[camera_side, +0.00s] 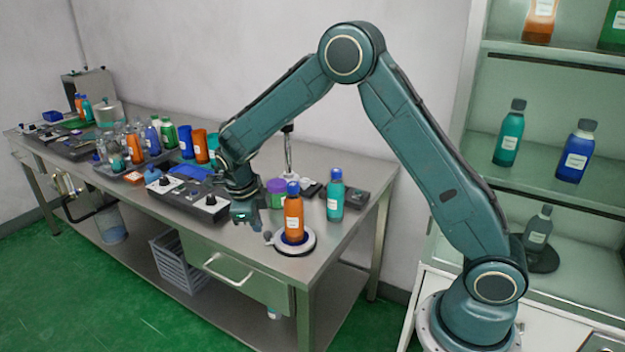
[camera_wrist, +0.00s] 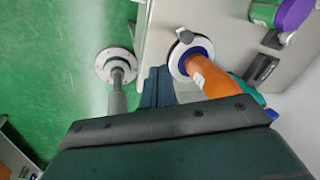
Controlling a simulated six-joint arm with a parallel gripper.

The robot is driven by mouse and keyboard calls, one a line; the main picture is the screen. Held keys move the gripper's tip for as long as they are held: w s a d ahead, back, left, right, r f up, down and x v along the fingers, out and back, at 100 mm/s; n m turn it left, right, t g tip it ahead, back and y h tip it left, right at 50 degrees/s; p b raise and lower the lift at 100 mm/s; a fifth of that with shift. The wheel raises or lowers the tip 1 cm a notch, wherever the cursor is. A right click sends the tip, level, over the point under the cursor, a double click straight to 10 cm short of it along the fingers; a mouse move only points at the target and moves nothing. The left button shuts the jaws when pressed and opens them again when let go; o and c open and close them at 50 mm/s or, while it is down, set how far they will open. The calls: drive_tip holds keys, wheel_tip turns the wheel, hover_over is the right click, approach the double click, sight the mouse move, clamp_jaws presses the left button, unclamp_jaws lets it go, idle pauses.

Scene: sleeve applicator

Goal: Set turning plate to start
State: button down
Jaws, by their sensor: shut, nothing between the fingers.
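The turning plate (camera_side: 303,247) is a round white disc with a blue centre near the front right corner of the steel table. A small knob (camera_side: 268,237) sticks out at the plate's left side. In the wrist view the plate (camera_wrist: 176,66) lies just right of my fingers, with the knob (camera_wrist: 185,36) at its upper edge. My gripper (camera_side: 245,214) is shut and empty, left of the plate and apart from it. Its fingers (camera_wrist: 157,88) show at the centre of the wrist view.
A teal bottle (camera_side: 335,197) and a purple-lidded green jar (camera_side: 277,192) stand close behind the plate. A grey control box (camera_side: 190,201) lies left of my gripper. Several bottles crowd the table's far left. The front right corner is clear.

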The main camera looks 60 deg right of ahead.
drive_tip(key=s+a+n+h, duration=0.1)
drive_tip(key=n, duration=0.1)
drive_tip(key=s+a+n+t+h, duration=0.1)
drive_tip(key=s+n, duration=0.1)
drive_tip(key=n, duration=0.1)
drive_tip(key=s+a+n+t+h, duration=0.1)
drive_tip(key=n, duration=0.1)
drive_tip(key=shift+s+a+f+h, duration=0.1)
drive_tip(key=shift+s+f+h, duration=0.05)
drive_tip(key=shift+s+h, duration=0.25)
drive_tip(key=shift+f, duration=0.15)
approach(274, 242)
drive_tip(key=s+f, duration=0.2)
drive_tip(key=f, duration=0.1)
drive_tip(key=shift+s+f, duration=0.15)
drive_tip(key=shift+s, duration=0.15)
drive_tip(key=shift+w+d+f, duration=0.15)
drive_tip(key=shift+w+d, duration=0.5)
drive_tip(key=shift+w, duration=0.15)
drive_tip(key=shift+w+d, duration=0.6)
drive_tip(key=shift+w, duration=0.4)
